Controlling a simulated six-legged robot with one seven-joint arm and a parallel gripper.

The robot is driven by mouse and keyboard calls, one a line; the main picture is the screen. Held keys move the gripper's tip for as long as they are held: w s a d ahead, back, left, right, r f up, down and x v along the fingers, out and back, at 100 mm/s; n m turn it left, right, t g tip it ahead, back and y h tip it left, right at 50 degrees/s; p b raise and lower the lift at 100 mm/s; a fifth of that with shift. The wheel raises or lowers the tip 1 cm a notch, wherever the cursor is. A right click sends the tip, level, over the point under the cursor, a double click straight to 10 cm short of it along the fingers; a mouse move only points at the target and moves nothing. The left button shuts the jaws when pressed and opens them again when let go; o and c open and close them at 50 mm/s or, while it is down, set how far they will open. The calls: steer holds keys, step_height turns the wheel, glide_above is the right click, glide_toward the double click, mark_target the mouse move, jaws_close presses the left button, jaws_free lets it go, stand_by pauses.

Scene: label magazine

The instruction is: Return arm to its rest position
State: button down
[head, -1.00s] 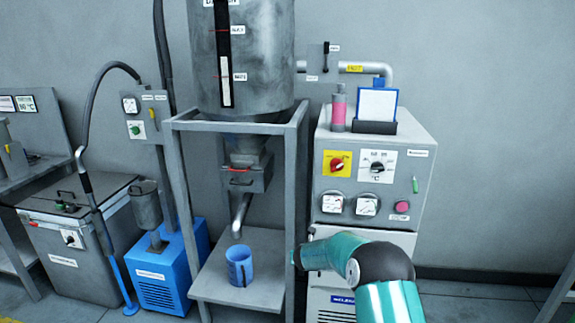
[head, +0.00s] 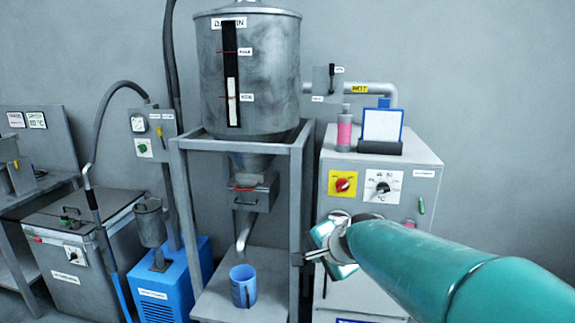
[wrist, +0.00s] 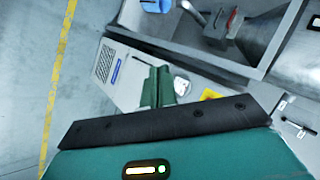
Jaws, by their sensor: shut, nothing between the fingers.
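My arm reaches in from the lower right of the head view, its teal link in front of the grey control cabinet (head: 412,172). My gripper (head: 303,258) is at the arm's far end, near the front right post of the hopper stand (head: 296,190). Its fingers point left and look closed, with nothing seen between them. I cannot tell whether it touches the post. In the wrist view, my teal arm housing with a black strip fills the lower part and hides much of the scene.
A steel hopper (head: 265,75) stands above a blue cup (head: 243,287) on the low shelf. A blue unit (head: 170,285) and a grey lidded box (head: 75,255) are to the left. In the wrist view, open floor with a yellow line (wrist: 56,85) lies left.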

steer(key=s+d+f+n+g+h, duration=0.1)
steer(key=s+d+n, duration=0.2)
steer(key=s, duration=0.5)
steer(key=s+d+n+g+h, duration=0.1)
steer(key=s+d+n, duration=0.2)
steer(key=s, duration=0.6)
steer(key=s+d+f+n+g+h, duration=0.1)
steer(key=s+d+n, duration=0.2)
steer(key=s, duration=0.5)
steer(key=shift+s+f+n, duration=0.3)
steer(key=shift+n, duration=0.6)
